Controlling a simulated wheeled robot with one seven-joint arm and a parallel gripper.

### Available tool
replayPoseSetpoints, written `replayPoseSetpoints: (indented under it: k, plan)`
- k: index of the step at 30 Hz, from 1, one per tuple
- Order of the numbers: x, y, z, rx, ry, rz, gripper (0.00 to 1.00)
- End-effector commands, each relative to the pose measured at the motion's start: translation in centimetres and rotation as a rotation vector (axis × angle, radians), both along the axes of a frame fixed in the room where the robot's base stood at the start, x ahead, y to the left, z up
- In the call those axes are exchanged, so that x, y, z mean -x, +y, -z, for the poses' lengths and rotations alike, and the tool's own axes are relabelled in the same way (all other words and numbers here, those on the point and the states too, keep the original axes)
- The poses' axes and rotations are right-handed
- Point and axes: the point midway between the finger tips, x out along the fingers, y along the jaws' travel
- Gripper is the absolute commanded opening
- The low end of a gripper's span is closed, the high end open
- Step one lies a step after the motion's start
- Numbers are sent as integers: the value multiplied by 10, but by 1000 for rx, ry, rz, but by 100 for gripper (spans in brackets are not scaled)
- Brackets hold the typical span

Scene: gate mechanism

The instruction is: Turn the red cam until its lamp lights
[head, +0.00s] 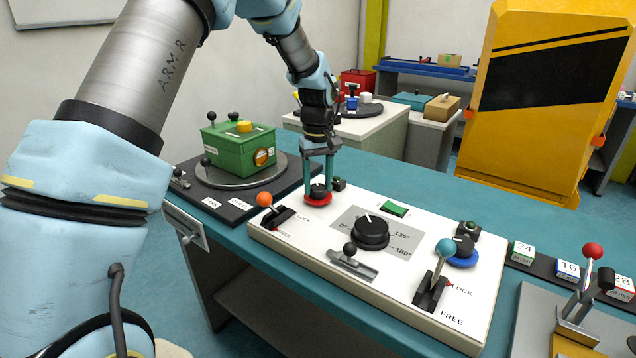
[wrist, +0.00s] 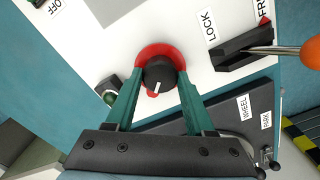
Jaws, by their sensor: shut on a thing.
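The red cam (head: 318,199) sits at the far left corner of the white panel (head: 290,240), with a black knob on top. In the wrist view the red cam (wrist: 158,50) shows as a red disc around the black knob (wrist: 159,74), which has a white mark. My gripper (head: 318,188) points down over it, and its teal fingers are shut on the knob, one on each side. It also shows in the wrist view (wrist: 158,82). A small lamp (head: 339,184) on a black base stands beside the cam. It looks dark green and unlit in the wrist view (wrist: 109,97).
An orange-tipped lever (head: 264,199) stands close to the cam, near LOCK and FREE labels. A black dial (head: 370,232), a grey slider (head: 350,256), a blue-tipped lever (head: 446,246) and a blue cam (head: 462,259) share the panel. A green box (head: 238,148) stands on a turntable at left.

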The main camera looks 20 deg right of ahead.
Motion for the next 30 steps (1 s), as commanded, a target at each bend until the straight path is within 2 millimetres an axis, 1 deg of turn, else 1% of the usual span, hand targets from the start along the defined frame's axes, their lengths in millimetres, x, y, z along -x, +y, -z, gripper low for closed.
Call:
replayPoseSetpoints:
  k: [8, 13, 30]
  plan:
    - [0, 0, 0, 0, 0, 22, 0]
    - [0, 0, 0, 0, 0, 93, 0]
    - [0, -1, -1, 1, 0, 548, 0]
